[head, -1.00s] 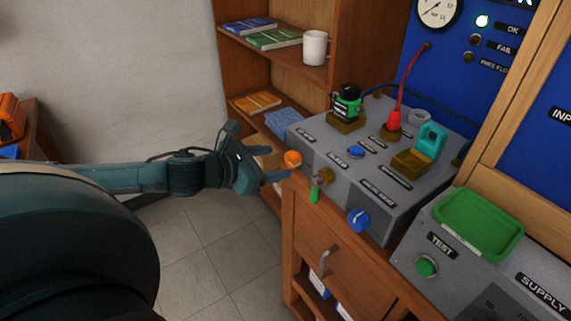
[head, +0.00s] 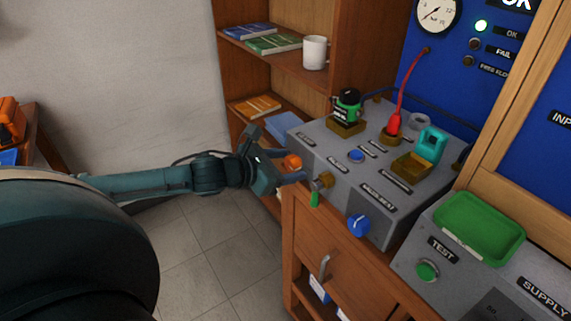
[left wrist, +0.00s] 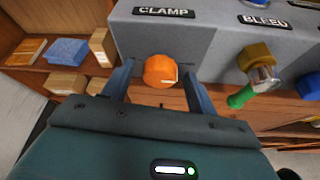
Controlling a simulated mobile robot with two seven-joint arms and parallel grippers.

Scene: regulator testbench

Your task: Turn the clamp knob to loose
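The clamp knob (head: 292,161) is orange and round, on the front face of the grey test box (head: 340,185) at its left end. In the left wrist view the knob (left wrist: 160,71) sits under the CLAMP label (left wrist: 164,12), with a white mark pointing to the right. My left gripper (head: 287,168) is open, with one finger on each side of the knob. In the left wrist view the fingers (left wrist: 158,84) show gaps to the knob on both sides. My right gripper is not in view.
To the right of the knob are a brass bleed valve with a green handle (left wrist: 240,97) and a blue knob (head: 358,225). A wooden shelf (head: 262,92) with books and a white mug (head: 315,52) stands behind. A green tray (head: 479,228) is at the right.

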